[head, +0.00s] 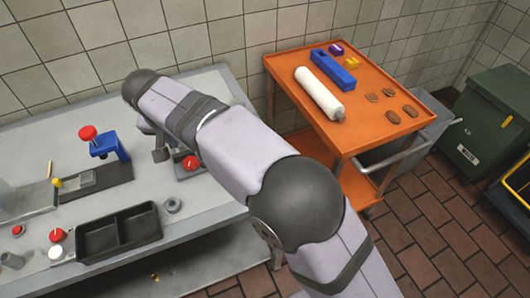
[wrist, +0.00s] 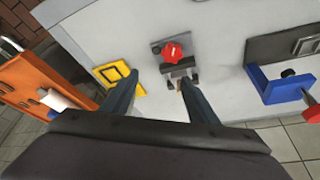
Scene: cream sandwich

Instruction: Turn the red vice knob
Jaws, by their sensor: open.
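A red knob (wrist: 172,52) with a pale mark sits on a small grey metal fixture (wrist: 180,70) on the bench in the wrist view. In the head view the red knob (head: 191,162) shows just beside my gripper (head: 160,154), partly behind my arm. In the wrist view my gripper (wrist: 158,80) is open, its two fingers apart with nothing held. The red knob appears beyond the fingertips, not between them. A blue clamp-like frame (head: 108,144) with its own red knob (head: 88,132) stands farther left on the bench. It also shows at the right in the wrist view (wrist: 272,88).
A black two-part tray (head: 118,232) lies at the bench front, with small red-knobbed parts left of it. An orange cart (head: 352,140) with a white roller (head: 318,93) and blue block stands to the right. A yellow square (wrist: 118,76) lies near the left finger.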

